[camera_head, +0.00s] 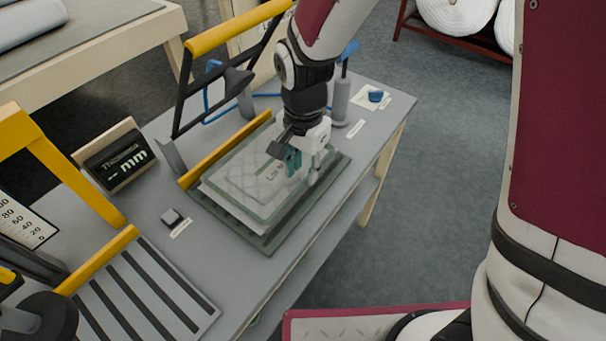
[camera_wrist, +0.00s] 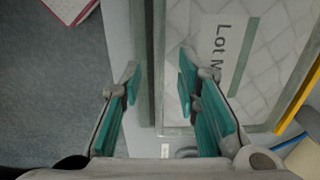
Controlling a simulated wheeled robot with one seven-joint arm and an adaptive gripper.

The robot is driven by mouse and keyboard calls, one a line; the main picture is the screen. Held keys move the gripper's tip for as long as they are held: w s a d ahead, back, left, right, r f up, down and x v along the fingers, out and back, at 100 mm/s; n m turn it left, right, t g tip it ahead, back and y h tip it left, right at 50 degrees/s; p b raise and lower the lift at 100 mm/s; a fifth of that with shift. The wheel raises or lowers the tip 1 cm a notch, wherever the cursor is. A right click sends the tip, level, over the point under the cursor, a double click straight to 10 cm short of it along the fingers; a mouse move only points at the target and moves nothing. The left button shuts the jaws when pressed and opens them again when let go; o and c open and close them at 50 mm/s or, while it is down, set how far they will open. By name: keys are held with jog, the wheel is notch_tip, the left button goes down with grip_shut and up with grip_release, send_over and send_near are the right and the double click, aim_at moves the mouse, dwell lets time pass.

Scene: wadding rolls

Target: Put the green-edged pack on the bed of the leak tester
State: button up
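The green-edged pack (camera_head: 252,170), a clear quilted pouch with a "Lot" label, lies flat over the bed of the leak tester (camera_head: 268,243), beside its yellow bar. It also shows in the wrist view (camera_wrist: 265,75), where its print is partly cut off. My gripper (camera_head: 292,160) is over the right part of the pack, hiding some of it. In the wrist view my gripper (camera_wrist: 159,82) has its teal fingers apart, with nothing held between them. The right finger is over the pack's edge and the left finger is outside it.
A raised frame with a yellow handle (camera_head: 238,28) stands behind the bed. A thickness display (camera_head: 118,158) and a small button box (camera_head: 172,217) are to the left. A striped plate (camera_head: 145,295) is at front left. A blue knob (camera_head: 376,96) is at back right.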

notch_tip(320, 180, up, 9)
jog(key=s+d+r+n+t, duration=0.25)
jog(key=s+d+r, duration=0.25)
jog(key=d+r, duration=0.55)
jog(key=s+d+r+n+t, duration=0.2)
jog(key=s+d+n, duration=0.3)
jog(key=s+d, duration=0.3)
jog(key=s, duration=0.2)
jog(key=shift+s, duration=0.4)
jog(key=shift+r, duration=0.1)
